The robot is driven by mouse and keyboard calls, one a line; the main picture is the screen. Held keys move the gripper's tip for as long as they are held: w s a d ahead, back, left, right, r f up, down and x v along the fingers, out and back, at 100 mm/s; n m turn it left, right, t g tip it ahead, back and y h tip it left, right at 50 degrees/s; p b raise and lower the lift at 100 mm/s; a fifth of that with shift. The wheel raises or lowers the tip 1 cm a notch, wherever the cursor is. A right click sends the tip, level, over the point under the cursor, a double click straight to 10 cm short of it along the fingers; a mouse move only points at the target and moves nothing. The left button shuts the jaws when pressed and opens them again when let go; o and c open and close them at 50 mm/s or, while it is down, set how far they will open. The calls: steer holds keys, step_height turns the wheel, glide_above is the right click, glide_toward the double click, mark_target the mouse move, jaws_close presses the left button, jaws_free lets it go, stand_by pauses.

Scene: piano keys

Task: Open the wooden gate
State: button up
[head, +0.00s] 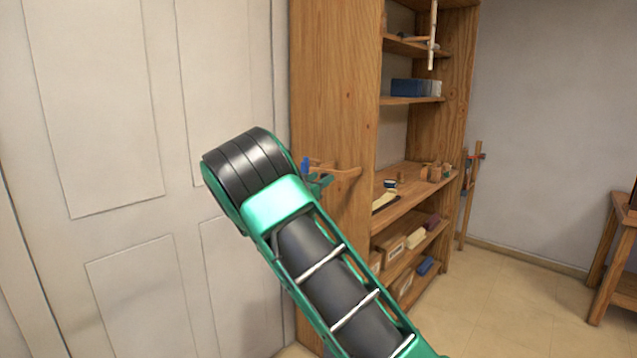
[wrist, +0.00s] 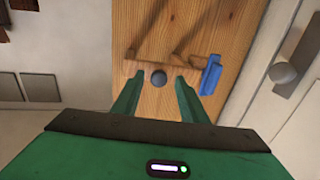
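I cannot make out a separate wooden gate. The nearest wooden surface is a tall upright panel (head: 333,80) at the side of an open shelf unit. It also fills the middle of the wrist view (wrist: 205,40). My gripper (head: 318,184) is in front of this panel, partly hidden by my arm. In the wrist view my gripper (wrist: 158,84) is open, its two green fingers apart. A wooden peg rail (head: 338,170) sticks out from the panel, just beyond the fingers.
A blue thing (wrist: 211,75) is at the rail's right end in the wrist view. A white panelled door (head: 95,110) stands left of the shelf unit; its grey knob (wrist: 283,72) shows in the wrist view. Open floor (head: 510,300) lies right, before a wooden stand (head: 612,255).

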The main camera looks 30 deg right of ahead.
jaws_close()
